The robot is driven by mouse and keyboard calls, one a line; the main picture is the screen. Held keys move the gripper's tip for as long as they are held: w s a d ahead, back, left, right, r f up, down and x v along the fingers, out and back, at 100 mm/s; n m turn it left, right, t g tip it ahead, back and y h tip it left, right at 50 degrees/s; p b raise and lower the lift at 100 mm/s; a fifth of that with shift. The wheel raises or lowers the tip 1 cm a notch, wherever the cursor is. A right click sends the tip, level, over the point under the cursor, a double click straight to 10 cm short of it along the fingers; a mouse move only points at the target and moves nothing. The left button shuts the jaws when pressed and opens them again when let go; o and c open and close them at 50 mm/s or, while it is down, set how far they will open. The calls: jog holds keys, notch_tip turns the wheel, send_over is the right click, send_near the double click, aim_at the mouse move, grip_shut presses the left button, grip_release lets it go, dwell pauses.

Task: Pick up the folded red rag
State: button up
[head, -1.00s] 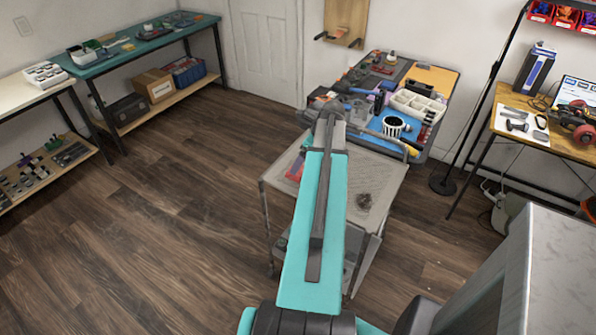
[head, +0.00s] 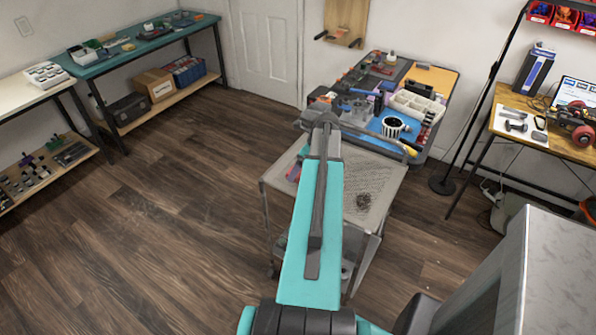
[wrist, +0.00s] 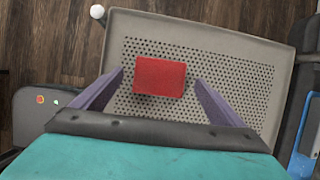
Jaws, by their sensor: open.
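The folded red rag (wrist: 160,76) lies flat on the perforated grey top of the cart (wrist: 225,50) in the wrist view. My gripper (wrist: 159,80) is open, with one purple finger on each side of the rag and a gap beside each. Its height above the cart top is hard to tell. In the head view my arm covers most of the spot, and only a bit of red shows left of it on the cart (head: 385,185).
A cluttered workbench (head: 440,80) stands right behind the cart. The wooden floor (head: 150,220) at left is clear.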

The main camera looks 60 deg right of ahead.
jog(key=shift+x, duration=0.9)
jog(key=shift+c, duration=0.2)
jog(key=c, duration=1.1)
